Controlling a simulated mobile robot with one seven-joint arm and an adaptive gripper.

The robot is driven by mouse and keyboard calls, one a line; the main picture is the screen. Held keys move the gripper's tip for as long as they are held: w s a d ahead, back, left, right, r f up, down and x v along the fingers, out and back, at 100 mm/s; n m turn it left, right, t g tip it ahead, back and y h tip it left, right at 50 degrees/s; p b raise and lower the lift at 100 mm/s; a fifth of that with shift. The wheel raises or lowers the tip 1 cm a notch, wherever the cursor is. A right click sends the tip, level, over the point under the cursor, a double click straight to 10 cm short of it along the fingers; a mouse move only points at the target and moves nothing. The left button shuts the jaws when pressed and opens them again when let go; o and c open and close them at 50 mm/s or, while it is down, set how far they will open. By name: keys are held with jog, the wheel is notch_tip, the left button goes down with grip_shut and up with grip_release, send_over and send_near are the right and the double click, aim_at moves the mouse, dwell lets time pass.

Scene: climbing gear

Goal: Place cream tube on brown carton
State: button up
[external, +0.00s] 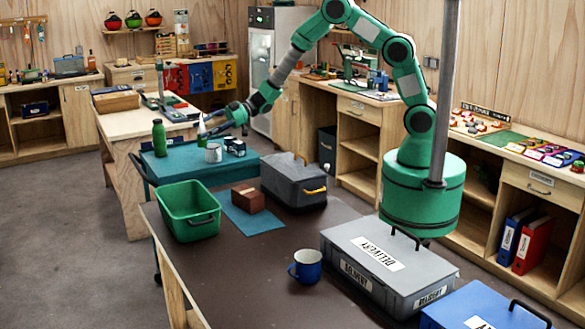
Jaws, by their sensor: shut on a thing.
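My gripper (212,122) is at the end of the outstretched arm, over the teal cart. It is shut on a small pale tube (202,129), which looks like the cream tube; the fingers partly hide it. I cannot tell whether the tube's lower end touches the cart top. The brown carton (247,199) is a small reddish-brown box on a teal mat on the dark table, nearer the camera and to the right of the gripper. Its top looks clear.
A green bottle (159,138), a white mug (213,153) and a small dark object (236,147) stand on the teal cart (180,167). A green bin (190,210), grey toolbox (293,181), blue mug (306,266) and grey delivery box (385,262) surround the carton.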

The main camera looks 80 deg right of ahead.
jog(key=w+a+r+m+t+h, duration=0.2)
jog(key=w+a+r+m+h, duration=0.1)
jog(key=a+r, duration=0.15)
jog(key=m+h, duration=1.4)
jog(key=h, duration=0.3)
send_over(251, 192)
notch_tip(251, 192, down, 10)
jog(key=shift+d+g, duration=0.2)
jog(key=shift+g, duration=0.1)
jog(key=shift+f+b, duration=0.4)
jog(key=shift+f, duration=2.7)
jog(key=shift+f+b, duration=0.4)
jog(key=shift+f, duration=1.5)
